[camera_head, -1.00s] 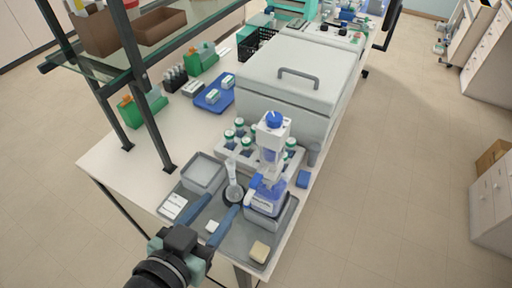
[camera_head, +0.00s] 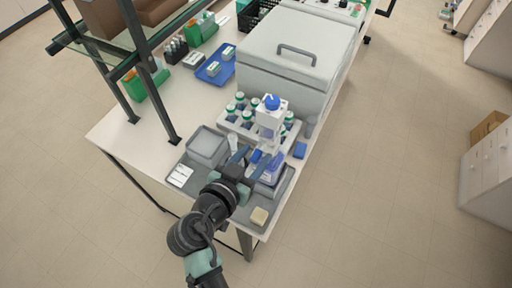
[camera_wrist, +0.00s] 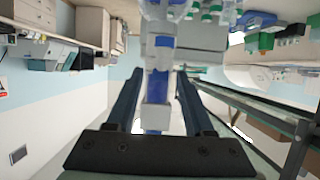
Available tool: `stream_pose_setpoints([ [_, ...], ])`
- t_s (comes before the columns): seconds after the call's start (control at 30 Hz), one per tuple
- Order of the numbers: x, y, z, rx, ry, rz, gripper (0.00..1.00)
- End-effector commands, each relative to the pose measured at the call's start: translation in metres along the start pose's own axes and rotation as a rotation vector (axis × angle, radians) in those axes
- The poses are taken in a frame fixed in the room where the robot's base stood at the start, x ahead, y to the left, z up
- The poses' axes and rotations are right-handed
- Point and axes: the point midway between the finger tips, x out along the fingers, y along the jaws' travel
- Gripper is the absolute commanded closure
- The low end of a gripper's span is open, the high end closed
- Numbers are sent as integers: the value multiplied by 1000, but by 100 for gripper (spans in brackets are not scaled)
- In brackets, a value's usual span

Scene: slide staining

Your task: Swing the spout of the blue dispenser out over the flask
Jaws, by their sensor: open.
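The blue dispenser has a white head with a blue knob (camera_head: 271,103) and stands on a bottle with blue liquid (camera_head: 275,172) at the right of the grey tray. The flask (camera_head: 232,143) is just left of it; only its clear neck shows, the rest hidden behind my arm. My gripper (camera_head: 250,157) is open at the dispenser's front left. In the wrist view, a blue and white part (camera_wrist: 158,88), which looks like the spout, lies between the open fingers of my gripper (camera_wrist: 158,74). Whether a finger touches it cannot be told.
A rack of green-capped bottles (camera_head: 236,127) and a large lidded box (camera_head: 290,70) stand behind. A shelf post (camera_head: 150,80) rises at left.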

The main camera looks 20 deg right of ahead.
Motion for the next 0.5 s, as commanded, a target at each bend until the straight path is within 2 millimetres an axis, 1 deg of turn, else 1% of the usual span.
stream_pose_setpoints([
  [0.1, 9, 1, -1, 1, -1, 2, 48],
  [0.2, 12, 0, 0, 1, -1, 1, 48],
  [0.47, 13, 0, 0, 1, 0, 0, 48],
  [0.5, 13, 0, 0, 0, 0, 0, 55],
])
